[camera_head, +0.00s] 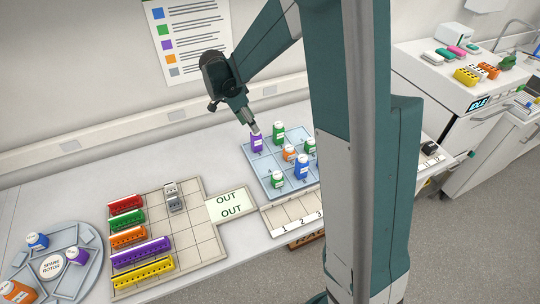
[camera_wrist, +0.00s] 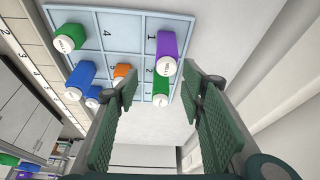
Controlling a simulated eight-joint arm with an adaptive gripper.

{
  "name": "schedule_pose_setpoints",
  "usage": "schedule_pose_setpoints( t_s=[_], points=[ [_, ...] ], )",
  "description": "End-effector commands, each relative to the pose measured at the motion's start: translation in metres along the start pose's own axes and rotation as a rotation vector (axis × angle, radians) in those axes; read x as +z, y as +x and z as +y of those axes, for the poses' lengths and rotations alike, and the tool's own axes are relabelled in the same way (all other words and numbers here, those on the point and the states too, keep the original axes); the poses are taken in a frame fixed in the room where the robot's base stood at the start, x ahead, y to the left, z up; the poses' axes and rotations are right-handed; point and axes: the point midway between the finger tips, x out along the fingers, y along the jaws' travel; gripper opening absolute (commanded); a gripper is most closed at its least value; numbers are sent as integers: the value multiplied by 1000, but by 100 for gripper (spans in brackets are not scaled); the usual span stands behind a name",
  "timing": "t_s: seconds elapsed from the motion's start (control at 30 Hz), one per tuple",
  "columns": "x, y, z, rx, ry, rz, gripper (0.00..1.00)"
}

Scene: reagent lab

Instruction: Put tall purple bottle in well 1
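The tall purple bottle (camera_head: 257,143) with a white cap stands upright in a corner cell of the blue well tray (camera_head: 256,165). In the wrist view the same purple bottle (camera_wrist: 167,47) is in the cell beside the printed 1. My gripper (camera_head: 253,129) is just above the bottle's cap in the head view. In the wrist view its green fingers (camera_wrist: 160,85) are apart with nothing between them, and the bottle is beyond the tips.
Green bottles (camera_head: 278,132), an orange bottle (camera_head: 289,153) and a blue bottle (camera_head: 302,167) share the tray. A rack board with coloured racks (camera_head: 140,250) and a round rotor (camera_head: 88,272) with small bottles lie left. A numbered strip (camera_head: 290,214) runs in front of the tray.

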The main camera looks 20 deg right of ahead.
Motion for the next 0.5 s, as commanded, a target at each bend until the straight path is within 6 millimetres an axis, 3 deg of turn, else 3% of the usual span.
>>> schedule_pose_setpoints(
  t_s=[0.5],
  points=[
    [-13,-70,62,-128,-287,-53,40]
  ],
)
